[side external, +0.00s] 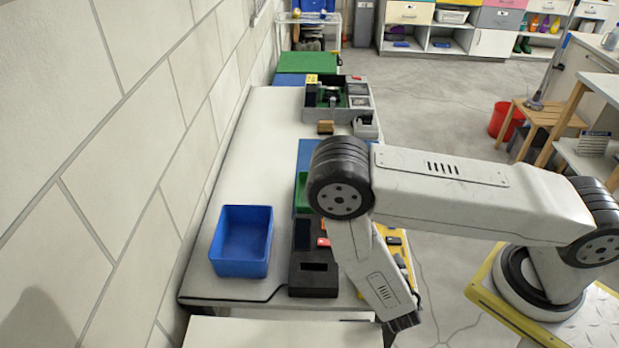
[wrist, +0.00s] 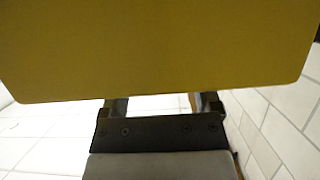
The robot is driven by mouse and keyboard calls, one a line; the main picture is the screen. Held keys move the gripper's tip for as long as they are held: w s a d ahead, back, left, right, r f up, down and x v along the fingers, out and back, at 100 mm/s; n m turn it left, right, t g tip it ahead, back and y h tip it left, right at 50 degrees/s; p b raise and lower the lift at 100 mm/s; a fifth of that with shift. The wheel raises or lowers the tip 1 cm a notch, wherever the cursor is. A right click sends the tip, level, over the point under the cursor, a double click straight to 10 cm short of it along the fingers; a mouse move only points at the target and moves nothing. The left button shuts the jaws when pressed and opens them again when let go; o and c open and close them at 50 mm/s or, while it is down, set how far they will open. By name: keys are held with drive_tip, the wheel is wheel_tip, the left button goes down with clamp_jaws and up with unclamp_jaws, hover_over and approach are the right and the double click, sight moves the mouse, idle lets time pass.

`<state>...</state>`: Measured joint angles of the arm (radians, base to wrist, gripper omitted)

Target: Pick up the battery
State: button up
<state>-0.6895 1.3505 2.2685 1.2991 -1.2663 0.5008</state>
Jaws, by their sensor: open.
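I cannot pick out the battery for certain in either view. Small dark items (side external: 393,240) lie on a yellow surface (side external: 407,262) at the right edge of the table, partly hidden by my arm. In the wrist view my gripper (wrist: 162,104) is open, with its two fingers apart and nothing seen between them. A large plain yellow panel (wrist: 160,50) fills the upper part of that view and covers the fingertips. In the side view my gripper is not clearly visible; my wrist end is low at the table's front right.
A blue bin (side external: 242,240) stands at the left front of the white table (side external: 262,130). A black box (side external: 314,280) is beside it. A grey organiser (side external: 338,112) and a small brown block (side external: 325,127) are farther back. The wall runs along the left. The table's left middle is clear.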

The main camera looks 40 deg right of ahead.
idle(0.3)
clamp_jaws()
drive_tip(key=shift+r, duration=0.2)
wheel_tip(320, 180, up, 10)
drive_tip(key=shift+f, duration=0.2)
idle(0.8)
idle(0.6)
